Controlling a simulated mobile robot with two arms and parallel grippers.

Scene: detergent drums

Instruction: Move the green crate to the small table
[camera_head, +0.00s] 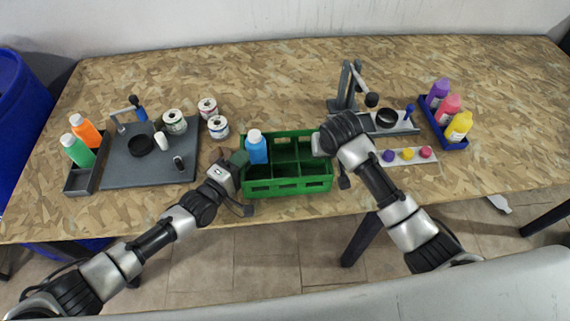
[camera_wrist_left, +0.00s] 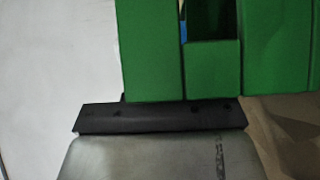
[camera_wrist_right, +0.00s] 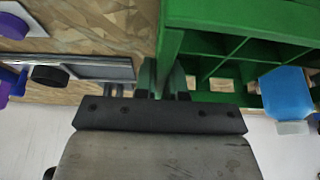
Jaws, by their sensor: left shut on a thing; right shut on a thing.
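The green crate (camera_head: 290,184) is at the front edge of the wooden table, with open compartments inside. A blue bottle with a white cap (camera_head: 256,148) stands in its left part; the other compartments that show look empty. My left gripper (camera_head: 239,160) is shut on the crate's left end. The crate's green wall (camera_wrist_left: 150,50) fills much of the left wrist view. My right gripper (camera_head: 318,144) is shut on the crate's right end. The right wrist view shows its fingers at the crate's wall (camera_wrist_right: 175,45) and the blue bottle (camera_wrist_right: 286,92) inside. The small table is not identifiable in these frames.
A grey tray (camera_head: 165,168) with small items is left of the crate, with several white cans (camera_head: 218,127) near it. A dark blue holder (camera_head: 440,132) with purple, pink and yellow bottles is at the right. A white strip with colored caps (camera_head: 408,163) lies right of the crate.

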